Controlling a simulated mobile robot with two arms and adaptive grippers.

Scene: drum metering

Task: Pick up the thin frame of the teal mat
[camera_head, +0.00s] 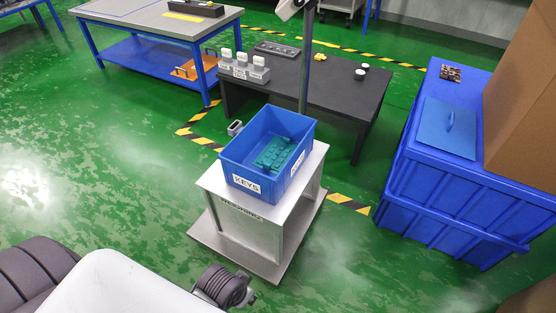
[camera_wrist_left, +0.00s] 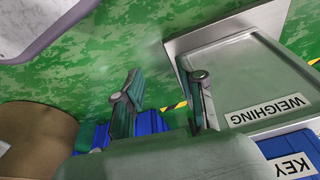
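The teal mat (camera_head: 272,155) lies inside the blue KEYS bin (camera_head: 241,178) and shows raised blocks. Its thin frame is too small to make out. The bin stands on the pale WEIGHING stand (camera_head: 302,183); in the left wrist view the stand (camera_wrist_left: 235,75) and a corner of the bin (camera_wrist_left: 285,147) show at the right. My left gripper (camera_wrist_left: 163,103) has its two fingers spread with nothing between them, beside the stand and outside the bin. The mat is not visible in the left wrist view. My right gripper is not in view.
A dark table (camera_head: 330,103) with white-topped blocks (camera_head: 240,70) stands behind the bin, with a pole nearby. A large blue crate (camera_head: 450,185) is at the right, beside a cardboard box (camera_head: 525,110). A grey bench (camera_head: 160,20) is at the back left. Green floor is open at left.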

